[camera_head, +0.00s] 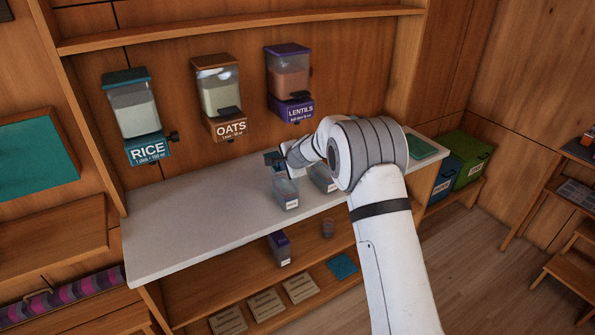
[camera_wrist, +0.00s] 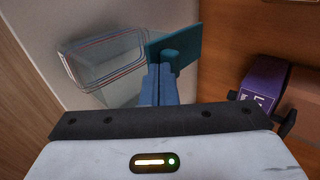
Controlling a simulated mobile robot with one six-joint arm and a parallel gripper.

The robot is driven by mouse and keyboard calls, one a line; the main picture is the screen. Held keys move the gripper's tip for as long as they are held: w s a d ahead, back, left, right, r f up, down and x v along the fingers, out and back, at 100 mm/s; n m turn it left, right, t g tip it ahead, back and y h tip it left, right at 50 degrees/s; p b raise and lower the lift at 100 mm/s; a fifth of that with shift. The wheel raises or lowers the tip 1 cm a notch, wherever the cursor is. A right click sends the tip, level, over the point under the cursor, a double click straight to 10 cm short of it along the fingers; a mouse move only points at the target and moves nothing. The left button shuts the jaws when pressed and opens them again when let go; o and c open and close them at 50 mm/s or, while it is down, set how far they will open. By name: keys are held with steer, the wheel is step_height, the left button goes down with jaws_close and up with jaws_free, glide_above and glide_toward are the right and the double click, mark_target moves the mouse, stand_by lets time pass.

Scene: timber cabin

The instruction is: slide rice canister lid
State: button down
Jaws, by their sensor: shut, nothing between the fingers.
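The rice canister (camera_wrist: 103,68) is a clear box with a rounded rim in the wrist view, and its top looks open. A teal lid (camera_wrist: 185,44) with a small knob stands at the right end of that rim. My gripper (camera_wrist: 160,72) is shut and empty, with its blue fingertips right at the lid's knob; I cannot tell whether they touch it. In the head view my gripper (camera_head: 279,163) is over the counter, at a clear canister with a white label (camera_head: 287,193). The gripper partly hides its top.
Another canister (camera_head: 323,177) stands to the right on the grey counter (camera_head: 190,220), partly behind my arm. Wall dispensers for rice (camera_head: 137,115), oats (camera_head: 219,97) and lentils (camera_head: 289,82) hang above. A purple-lidded canister (camera_head: 279,249) is on the shelf below. The counter's left is clear.

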steer(key=s+d+r+n+g+b, duration=0.1)
steer(key=s+d+r+n+b, duration=0.1)
steer(key=s+d+r, duration=0.55)
steer(key=s+d+r+n+b, duration=0.1)
steer(key=s+d+r+b, duration=0.2)
steer(key=s, duration=0.7)
steer(key=s+d+n+g+h, duration=0.1)
steer(key=s+d+n, duration=0.2)
steer(key=s, duration=0.8)
steer(key=s+d+n+g+h+p, duration=0.1)
steer(key=s+d+n+h, duration=0.1)
steer(key=s+d, duration=0.5)
steer(key=s+d+f+n+g+h, duration=0.1)
steer(key=s+d+n, duration=0.2)
steer(key=s, duration=1.1)
steer(key=shift+s+d+n+g+h, duration=0.3)
steer(key=shift+d+n+g+h, duration=0.1)
steer(key=shift+d, duration=0.75)
